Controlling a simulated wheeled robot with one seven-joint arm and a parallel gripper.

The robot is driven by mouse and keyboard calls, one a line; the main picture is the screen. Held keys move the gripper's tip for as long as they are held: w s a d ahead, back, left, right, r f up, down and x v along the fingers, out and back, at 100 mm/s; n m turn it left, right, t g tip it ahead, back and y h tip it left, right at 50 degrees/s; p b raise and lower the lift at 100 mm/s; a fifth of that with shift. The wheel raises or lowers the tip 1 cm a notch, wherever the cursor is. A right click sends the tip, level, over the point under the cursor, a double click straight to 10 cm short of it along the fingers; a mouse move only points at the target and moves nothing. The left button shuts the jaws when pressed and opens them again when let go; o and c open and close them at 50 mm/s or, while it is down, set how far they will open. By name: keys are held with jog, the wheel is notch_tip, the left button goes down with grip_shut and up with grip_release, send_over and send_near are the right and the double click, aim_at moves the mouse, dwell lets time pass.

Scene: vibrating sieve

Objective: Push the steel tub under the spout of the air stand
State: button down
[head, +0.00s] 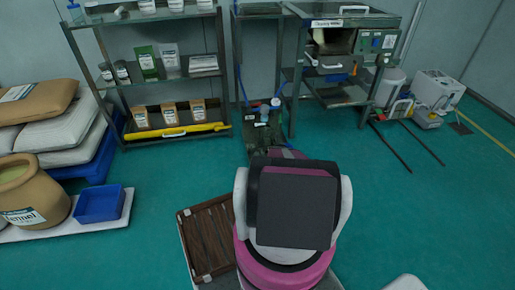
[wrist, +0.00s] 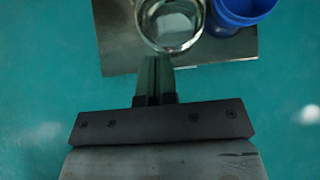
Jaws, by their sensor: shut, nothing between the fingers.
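In the wrist view, a round steel tub (wrist: 171,42) stands on a grey metal plate (wrist: 118,45), cut off by the top edge. My gripper (wrist: 155,62) is shut and empty, its fingertips just below the tub's near rim. I cannot tell whether they touch it. A blue bucket (wrist: 232,20) stands close on the tub's right. In the head view, a narrow metal stand (head: 236,70) with blue hoses, probably the air stand, rises beyond my arm. I cannot make out its spout. My arm hides my gripper and the tub there.
A shelf rack (head: 222,75) stands left of the stand, with a yellow bar (head: 175,131) along its bottom. A metal cabinet (head: 340,45) stands to the right. A brown slatted crate (head: 208,238) lies left of my arm.

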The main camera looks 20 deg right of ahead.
jog(key=x, duration=1)
jog(key=shift+w+d+f, duration=0.1)
jog(key=shift+w+f, duration=0.1)
jog(key=shift+f, duration=0.1)
jog(key=shift+w+d+r, duration=0.1)
jog(key=shift+w+d, duration=0.05)
jog(key=shift+w, duration=0.4)
jog(key=shift+w+d+r, duration=0.1)
jog(key=shift+w+r, duration=0.05)
jog(key=shift+w, duration=0.45)
jog(key=shift+w+d, duration=0.15)
jog(key=shift+w, duration=0.45)
jog(key=w+d, duration=0.1)
jog(key=w, duration=0.3)
jog(key=w+d, duration=0.1)
jog(key=w, duration=0.4)
jog(key=w+d, duration=0.1)
jog(key=w, duration=0.3)
jog(key=shift+w+d, duration=0.1)
jog(key=shift+w, duration=0.2)
jog(key=shift+s, duration=0.15)
